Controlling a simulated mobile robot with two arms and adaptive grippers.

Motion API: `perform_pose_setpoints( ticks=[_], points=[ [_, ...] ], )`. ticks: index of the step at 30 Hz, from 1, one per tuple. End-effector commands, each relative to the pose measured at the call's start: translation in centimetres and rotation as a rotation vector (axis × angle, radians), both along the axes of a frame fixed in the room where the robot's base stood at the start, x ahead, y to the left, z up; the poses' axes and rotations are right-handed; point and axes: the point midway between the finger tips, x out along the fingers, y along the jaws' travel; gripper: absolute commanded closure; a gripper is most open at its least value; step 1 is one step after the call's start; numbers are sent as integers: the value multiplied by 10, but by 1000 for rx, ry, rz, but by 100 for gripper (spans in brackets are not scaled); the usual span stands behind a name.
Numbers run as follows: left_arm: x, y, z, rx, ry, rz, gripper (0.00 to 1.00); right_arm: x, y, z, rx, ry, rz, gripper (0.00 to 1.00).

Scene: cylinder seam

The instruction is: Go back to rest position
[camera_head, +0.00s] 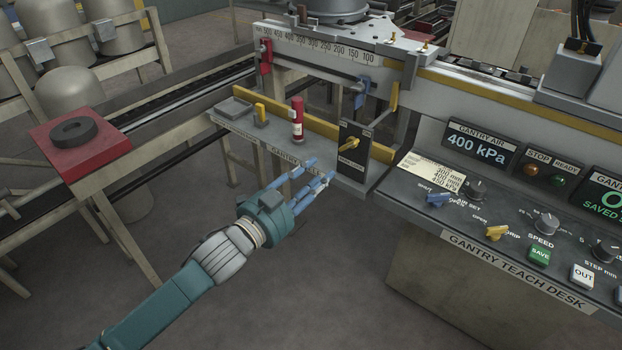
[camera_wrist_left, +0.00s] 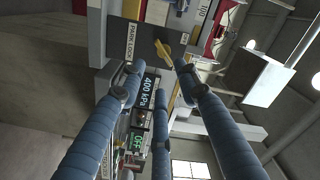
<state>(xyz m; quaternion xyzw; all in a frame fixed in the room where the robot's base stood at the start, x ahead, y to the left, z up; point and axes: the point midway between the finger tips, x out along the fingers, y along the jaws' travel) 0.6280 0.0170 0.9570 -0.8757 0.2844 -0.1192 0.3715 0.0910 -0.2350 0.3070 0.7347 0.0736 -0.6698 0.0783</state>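My left gripper (camera_head: 315,184) reaches in from the lower left in the head view, in front of the gantry shelf (camera_head: 245,127). Its blue fingers are spread apart and hold nothing; they also show in the left wrist view (camera_wrist_left: 158,95). The fingertips point toward a black lock box with a yellow knob (camera_head: 349,144). In the wrist view this knob (camera_wrist_left: 165,54) is beyond the fingertips, beside a label reading PARK LOCK. The fingers appear apart from the knob. My right gripper is not in view.
The gantry teach desk (camera_head: 400,197) with knobs and buttons stands at the right. A red-and-silver cylinder (camera_head: 297,120) stands on the shelf. A black ring (camera_head: 73,132) lies on a red stand (camera_head: 110,150) at the left. Open floor lies below the shelf.

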Motion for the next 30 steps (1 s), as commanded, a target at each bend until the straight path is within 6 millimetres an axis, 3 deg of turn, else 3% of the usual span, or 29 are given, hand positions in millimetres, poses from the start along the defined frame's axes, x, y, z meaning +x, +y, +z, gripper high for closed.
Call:
perform_pose_setpoints(
  ticks=[6, 18, 21, 23, 26, 30],
  points=[
    [-11, 8, 0, 0, -1, -1, 67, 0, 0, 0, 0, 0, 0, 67],
    [-11, 8, 0, 0, -1, -1, 67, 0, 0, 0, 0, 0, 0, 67],
    [-8, 11, -8, -1, 14, 10, 67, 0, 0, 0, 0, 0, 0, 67],
    [-4, 17, -23, -3, 44, 30, 67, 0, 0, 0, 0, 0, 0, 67],
    [6, 37, -69, -9, 130, 90, 67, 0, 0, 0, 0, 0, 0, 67],
    [9, 77, -166, -20, 307, 209, 67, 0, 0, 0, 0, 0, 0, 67]
  ],
)
